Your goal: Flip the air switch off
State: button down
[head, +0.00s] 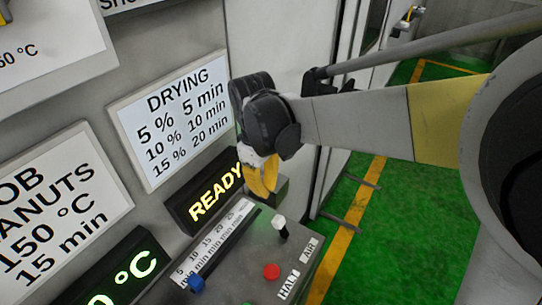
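A small switch with a white tip (280,224) and a dark lower part stands on the grey control panel in the head view. It is close to the "AIR" label (311,249). My gripper (262,186), with yellow fingers, is above and slightly left of this switch in the picture. It shows apart from the switch, in front of the wall beside the lit "READY" display (215,193). The fingers look close together, but the gap between them is too small to judge. I see nothing held in them.
The panel (240,268) also bears a red button (271,271) by a "HALT" label, a blue knob (196,284) and a scale of minutes. A "DRYING" sign (172,115) is on the wall at left. Green floor (400,235) with a yellow line lies open at right.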

aim_at(282, 227)
jog(key=shift+a+f, duration=0.15)
jog(key=f, duration=0.3)
jog(key=f+b, duration=0.1)
jog(key=f, duration=0.2)
jog(key=d+f+b, duration=0.1)
jog(key=f, duration=0.2)
jog(key=shift+s+f, duration=0.25)
jog(key=shift+f, duration=0.15)
